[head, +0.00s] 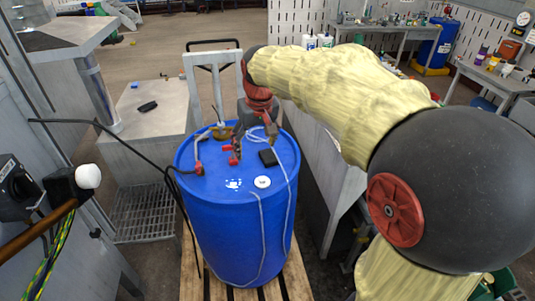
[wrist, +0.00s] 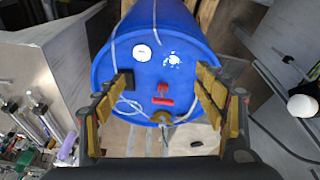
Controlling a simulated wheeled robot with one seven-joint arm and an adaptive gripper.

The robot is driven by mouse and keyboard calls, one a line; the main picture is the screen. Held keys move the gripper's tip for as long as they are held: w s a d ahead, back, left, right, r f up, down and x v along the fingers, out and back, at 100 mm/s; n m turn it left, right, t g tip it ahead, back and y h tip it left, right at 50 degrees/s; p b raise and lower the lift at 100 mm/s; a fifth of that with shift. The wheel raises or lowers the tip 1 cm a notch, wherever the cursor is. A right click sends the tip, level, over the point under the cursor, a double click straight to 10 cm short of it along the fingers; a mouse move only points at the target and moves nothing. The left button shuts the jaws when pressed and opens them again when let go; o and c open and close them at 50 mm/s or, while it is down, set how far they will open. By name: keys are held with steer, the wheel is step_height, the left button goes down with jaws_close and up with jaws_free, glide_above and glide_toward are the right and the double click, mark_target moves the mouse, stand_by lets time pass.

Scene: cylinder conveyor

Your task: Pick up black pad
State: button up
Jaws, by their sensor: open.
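The black pad (head: 268,157) is a small dark rectangle lying on top of the blue barrel (head: 238,225), right of the red valve (head: 233,150) in the head view. In the wrist view the black pad (wrist: 127,85) shows beside the left finger, which partly hides it. My gripper (head: 254,146) hangs above the barrel top with its fingers pointing down. The exact height above the pad is unclear.
A white cap (head: 262,182) and a pale hose (head: 264,225) are on the barrel. A black cable (head: 110,131) reaches it from the left. Another small black object (head: 147,106) lies on the grey box. A pallet (head: 190,270) is under the barrel.

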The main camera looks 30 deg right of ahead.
steer(key=w+d+f+g+p, duration=0.1)
steer(key=w+d+f+p, duration=0.2)
steer(key=w, duration=0.7)
steer(key=g+p, duration=0.2)
steer(key=p, duration=0.4)
glide_above(268, 155)
steer(key=shift+m, duration=0.3)
steer(key=f, duration=1.7)
steer(key=shift+s+a+f, duration=0.1)
steer(key=shift+s+f, duration=0.1)
steer(key=shift+s, duration=0.2)
steer(key=shift+w+f+p, duration=0.15)
steer(key=shift+f+p, duration=0.2)
steer(key=shift+f, duration=1.7)
steer(key=shift+w+f+p, duration=0.15)
steer(key=shift+f+p, duration=0.15)
steer(key=shift+f, duration=1.75)
steer(key=shift+c, duration=0.2)
steer(key=c, duration=1)
